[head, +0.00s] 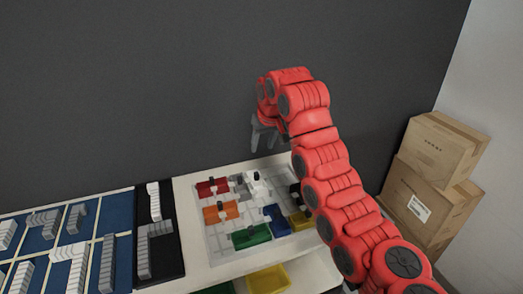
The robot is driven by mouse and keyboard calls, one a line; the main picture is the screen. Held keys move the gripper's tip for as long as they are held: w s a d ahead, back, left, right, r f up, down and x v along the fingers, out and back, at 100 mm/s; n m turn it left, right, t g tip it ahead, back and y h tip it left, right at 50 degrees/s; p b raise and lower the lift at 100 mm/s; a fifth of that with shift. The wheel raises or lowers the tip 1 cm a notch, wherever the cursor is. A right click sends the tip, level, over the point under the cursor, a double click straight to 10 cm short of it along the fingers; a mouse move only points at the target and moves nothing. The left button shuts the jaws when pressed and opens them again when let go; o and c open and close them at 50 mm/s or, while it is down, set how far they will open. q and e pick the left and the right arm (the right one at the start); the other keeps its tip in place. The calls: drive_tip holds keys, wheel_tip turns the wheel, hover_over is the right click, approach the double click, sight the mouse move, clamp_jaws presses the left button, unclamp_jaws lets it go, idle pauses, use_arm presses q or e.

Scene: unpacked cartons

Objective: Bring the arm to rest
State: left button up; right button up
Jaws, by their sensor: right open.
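My right arm (335,190) is red and segmented. It reaches up from the bottom right and bends over at the top. My right gripper (264,138) is grey, points down and is open. It hangs above the back part of the table, apart from the things below as far as I can tell. I see nothing between its fingers. My left gripper is not in view.
A light table (200,262) holds a grey board with red (213,186), orange (221,211), green (251,236) and blue (277,219) blocks. Blue trays with grey parts lie left. A yellow bin (268,280) sits below. Cartons (432,150) stand right. A dark wall is behind.

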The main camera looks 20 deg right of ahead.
drive_tip(key=shift+s+r, duration=0.15)
drive_tip(key=shift+r, duration=0.15)
drive_tip(key=shift+r, duration=0.1)
